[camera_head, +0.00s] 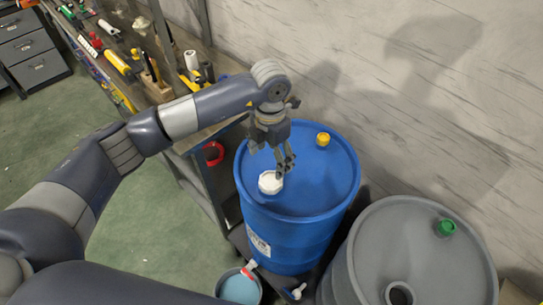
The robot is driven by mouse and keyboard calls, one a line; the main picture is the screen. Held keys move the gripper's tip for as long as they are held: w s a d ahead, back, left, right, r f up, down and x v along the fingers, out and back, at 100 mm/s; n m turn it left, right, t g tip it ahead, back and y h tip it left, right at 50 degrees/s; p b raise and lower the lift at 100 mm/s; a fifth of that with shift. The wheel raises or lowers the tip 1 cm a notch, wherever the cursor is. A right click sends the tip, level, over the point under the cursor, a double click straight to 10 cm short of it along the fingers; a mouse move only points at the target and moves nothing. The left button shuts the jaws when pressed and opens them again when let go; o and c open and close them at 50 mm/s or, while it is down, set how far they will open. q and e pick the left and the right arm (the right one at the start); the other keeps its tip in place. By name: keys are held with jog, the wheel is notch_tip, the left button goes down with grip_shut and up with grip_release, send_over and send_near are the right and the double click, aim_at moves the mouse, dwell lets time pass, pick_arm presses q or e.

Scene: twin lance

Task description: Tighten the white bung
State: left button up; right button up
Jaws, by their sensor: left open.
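The white bung (270,182) sits on the lid of the blue drum (310,195), at the left side of its top. My left gripper (284,168) points down just above and to the right of the bung, with its fingers apart and nothing visible between them. Whether a finger touches the bung cannot be told. A yellow bung (323,139) sits at the far side of the same lid. My right gripper does not show.
A grey drum (415,250) with a green bung (446,227) and an open hole stands at the lower right. A workbench (150,90) with tools runs behind my left arm. A bucket (240,287) stands on the floor below. A wall rises behind the drums.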

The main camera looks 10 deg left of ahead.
aim_at(271, 180)
pick_arm(q)
jog(key=shift+f+b, duration=0.3)
jog(key=shift+f, duration=0.4)
notch_tip(271, 180, down, 9)
jog(key=b, duration=0.6)
jog(key=shift+d+r, duration=0.1)
jog(key=shift+r, duration=0.05)
jog(key=shift+r, duration=0.1)
